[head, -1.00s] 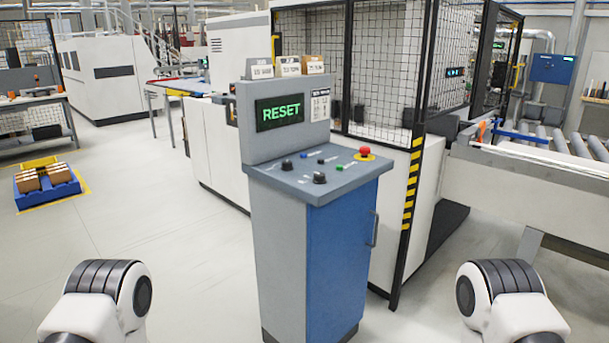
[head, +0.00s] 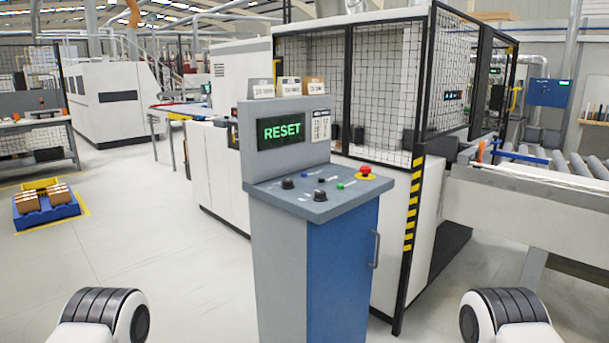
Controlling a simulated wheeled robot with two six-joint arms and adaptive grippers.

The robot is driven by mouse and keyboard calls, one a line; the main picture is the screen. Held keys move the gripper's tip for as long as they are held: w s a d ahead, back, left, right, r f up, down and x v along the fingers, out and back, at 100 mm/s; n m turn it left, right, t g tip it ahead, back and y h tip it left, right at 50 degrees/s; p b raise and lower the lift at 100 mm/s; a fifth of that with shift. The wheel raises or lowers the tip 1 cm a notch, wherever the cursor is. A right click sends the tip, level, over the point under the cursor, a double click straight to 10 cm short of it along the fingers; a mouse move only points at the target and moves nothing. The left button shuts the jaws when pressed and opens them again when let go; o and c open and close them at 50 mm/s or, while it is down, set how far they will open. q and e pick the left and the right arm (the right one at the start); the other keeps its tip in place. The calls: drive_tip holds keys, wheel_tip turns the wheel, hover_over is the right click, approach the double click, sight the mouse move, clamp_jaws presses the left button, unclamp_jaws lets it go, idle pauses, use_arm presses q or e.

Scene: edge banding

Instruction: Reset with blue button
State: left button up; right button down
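A control console (head: 345,260) with a grey sloped top and a blue side stands in front of me, right of the picture's middle. On the top sit a small blue button (head: 305,175) near the back, black knobs (head: 320,195), a green button (head: 341,185) and a red mushroom button (head: 365,171) on a yellow base. Both grippers are out of view. Only rounded joints of my arms show in the bottom corners, apart from the console.
A black mesh safety fence (head: 400,90) with a yellow-striped post (head: 413,205) stands close behind the console. A roller conveyor (head: 540,170) runs at the right. A blue pallet with boxes (head: 47,212) lies on the left floor. The floor left of the console is clear.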

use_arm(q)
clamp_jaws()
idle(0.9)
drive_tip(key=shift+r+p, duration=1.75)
